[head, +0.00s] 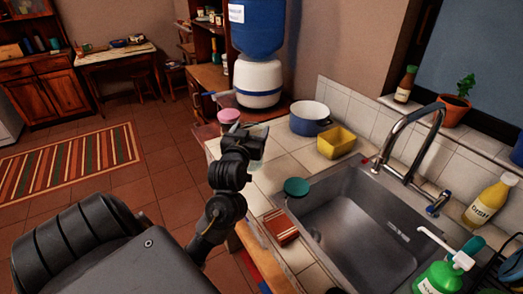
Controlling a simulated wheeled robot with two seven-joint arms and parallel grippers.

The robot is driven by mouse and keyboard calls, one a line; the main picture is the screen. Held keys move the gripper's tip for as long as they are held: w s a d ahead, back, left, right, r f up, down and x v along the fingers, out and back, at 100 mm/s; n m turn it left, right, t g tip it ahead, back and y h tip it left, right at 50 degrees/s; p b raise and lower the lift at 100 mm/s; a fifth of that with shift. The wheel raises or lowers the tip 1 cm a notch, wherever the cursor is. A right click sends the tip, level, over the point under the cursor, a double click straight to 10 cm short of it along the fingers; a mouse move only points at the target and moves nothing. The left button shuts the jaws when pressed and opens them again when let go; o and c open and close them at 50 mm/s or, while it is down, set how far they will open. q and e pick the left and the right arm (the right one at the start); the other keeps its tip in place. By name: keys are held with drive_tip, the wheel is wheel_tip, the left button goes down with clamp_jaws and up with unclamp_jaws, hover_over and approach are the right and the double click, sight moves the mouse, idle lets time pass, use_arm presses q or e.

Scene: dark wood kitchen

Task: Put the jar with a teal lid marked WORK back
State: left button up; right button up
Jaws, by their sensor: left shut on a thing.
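My left gripper (252,150) is over the counter to the left of the sink, with its fingers pointing away from me. It is shut on a pale object (260,131) that is mostly hidden behind the gripper; I cannot tell a lid or a label on it. My right gripper is out of view.
A blue pot (310,118) and a yellow container (336,142) stand at the back of the tiled counter. The sink (385,235) with its tall tap (408,140) fills the right. A red-brown block (281,228) lies near the front edge. A blue-and-white water dispenser (258,75) stands behind.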

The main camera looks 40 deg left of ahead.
use_arm(q)
drive_tip(key=w+f, duration=0.3)
drive_tip(key=f, duration=0.1)
drive_tip(key=shift+d, duration=0.25)
drive_tip(key=shift+w+d+f, duration=0.15)
drive_tip(key=shift+w+f, duration=0.1)
wheel_tip(320, 180, down, 3)
drive_tip(key=shift+w+r+p, duration=0.1)
drive_tip(key=shift+p, duration=0.4)
drive_tip(key=shift+f, duration=0.35)
drive_tip(key=o, duration=2)
